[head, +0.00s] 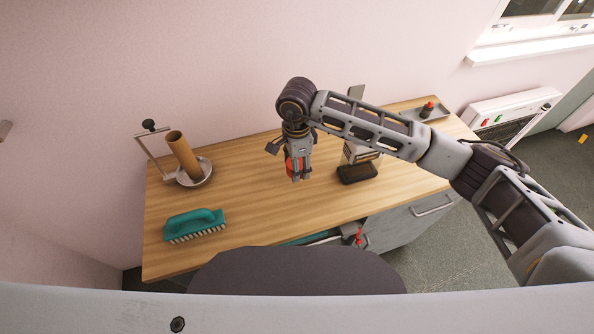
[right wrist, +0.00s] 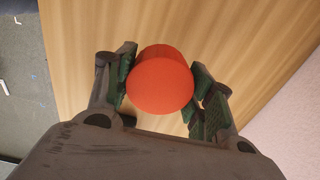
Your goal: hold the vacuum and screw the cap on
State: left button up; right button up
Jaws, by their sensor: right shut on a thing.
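My right gripper (head: 299,170) is above the wooden table, pointing down. It is shut on a round red-orange cap (right wrist: 160,85), which sits between the green-padded fingers in the right wrist view. The cap also shows as a small red patch in the head view (head: 289,165). A grey appliance with a dark base (head: 357,174) stands just right of the gripper, partly hidden behind my right arm. I cannot tell whether it is the vacuum. My left gripper is not in view.
A teal brush (head: 195,222) lies at the table's front left. A holder with a brown tube (head: 183,154) stands behind it. A tray (head: 441,113) with a red-topped item (head: 427,109) is at the back right. A partly open drawer (head: 325,237) is at the front. The table's left middle is clear.

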notch_tip(320, 180, up, 5)
jog(key=shift+f+b, duration=0.2)
jog(key=shift+b, duration=0.1)
jog(key=shift+r, duration=0.6)
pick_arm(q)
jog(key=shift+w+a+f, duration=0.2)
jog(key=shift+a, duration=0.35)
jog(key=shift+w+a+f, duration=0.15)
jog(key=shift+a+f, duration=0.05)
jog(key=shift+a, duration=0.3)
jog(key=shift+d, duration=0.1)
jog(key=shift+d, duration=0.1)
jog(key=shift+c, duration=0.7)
